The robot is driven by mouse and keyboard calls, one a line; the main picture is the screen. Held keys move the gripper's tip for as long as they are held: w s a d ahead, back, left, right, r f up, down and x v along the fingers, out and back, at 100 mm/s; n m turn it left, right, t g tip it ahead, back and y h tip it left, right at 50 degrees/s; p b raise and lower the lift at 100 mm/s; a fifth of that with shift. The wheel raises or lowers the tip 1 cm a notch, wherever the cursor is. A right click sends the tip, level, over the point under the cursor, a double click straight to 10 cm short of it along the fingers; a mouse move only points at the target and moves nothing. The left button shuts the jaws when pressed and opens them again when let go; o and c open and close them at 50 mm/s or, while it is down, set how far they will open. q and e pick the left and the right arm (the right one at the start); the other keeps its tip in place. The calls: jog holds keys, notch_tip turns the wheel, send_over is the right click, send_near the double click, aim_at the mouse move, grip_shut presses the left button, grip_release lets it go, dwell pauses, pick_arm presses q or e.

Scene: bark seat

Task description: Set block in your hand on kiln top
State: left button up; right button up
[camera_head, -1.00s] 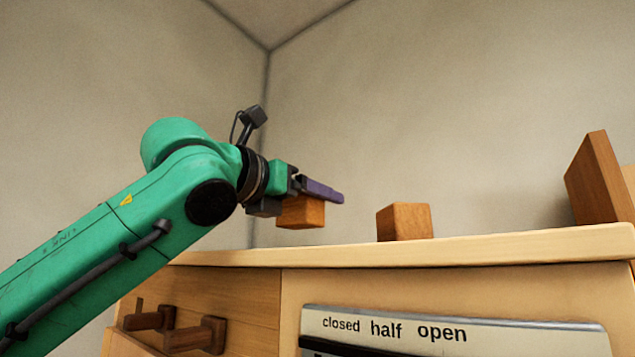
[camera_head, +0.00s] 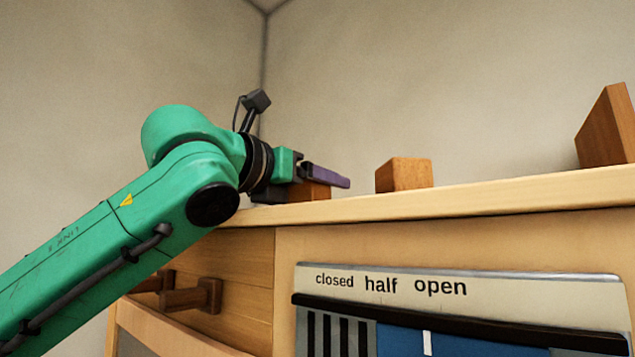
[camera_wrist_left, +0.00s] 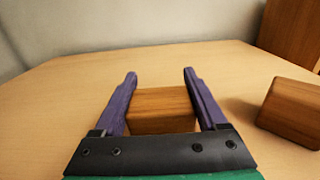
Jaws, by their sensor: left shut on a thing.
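My left gripper (camera_head: 322,178) is at the left part of the wooden kiln top (camera_head: 450,196), its purple fingers level over the surface. It is shut on a brown wooden block (camera_head: 314,191), which also shows between the fingers in the left wrist view (camera_wrist_left: 160,108). The held block is at or just above the top; its underside is hidden behind the front edge, so I cannot tell if it touches. A second wooden block (camera_head: 405,175) sits on the top to the right of the gripper; it shows at the right in the left wrist view (camera_wrist_left: 292,112). My right gripper is not in view.
A taller brown wooden piece (camera_head: 608,130) stands at the right end of the top. The front carries a panel marked closed, half, open (camera_head: 390,285) and wooden handles (camera_head: 192,297). The surface beyond the fingers is clear up to the wall.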

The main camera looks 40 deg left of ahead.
pick_arm(q)
jog(key=shift+s+f, duration=0.1)
jog(key=shift+s, duration=0.1)
jog(key=o, duration=1.5)
jog(key=s+b, duration=0.3)
jog(key=s, duration=1.1)
jog(key=shift+s+d, duration=0.15)
jog(key=shift+s, duration=0.15)
jog(key=shift+w, duration=0.1)
